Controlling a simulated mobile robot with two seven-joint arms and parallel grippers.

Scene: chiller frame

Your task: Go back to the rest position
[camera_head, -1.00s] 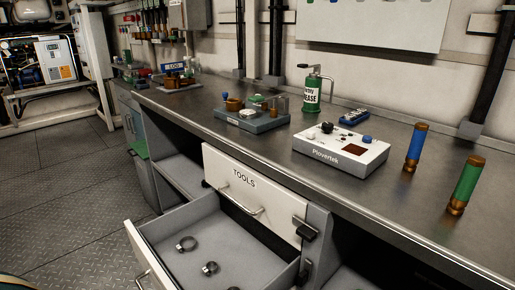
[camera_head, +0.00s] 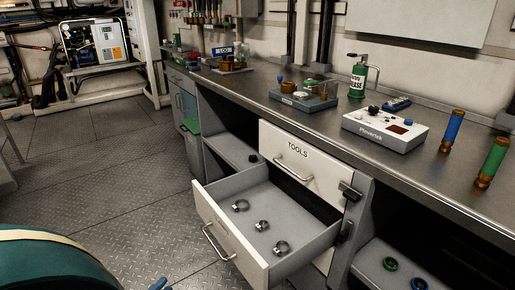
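A teal, cream-edged rounded part of my own body fills the bottom left corner. A small blue tip of what looks like my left gripper (camera_head: 158,285) just shows at the bottom edge, over the floor. The rest of it is cut off, so I cannot tell whether it is open or shut. It is apart from the drawer and the bench. My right gripper is not in view.
The lower drawer (camera_head: 222,232) is pulled out, with three metal clamps inside. The bench (camera_head: 262,88) carries a grease can (camera_head: 358,82), a white Plovertek box (camera_head: 372,135) and two cylinders. Floor at left is clear.

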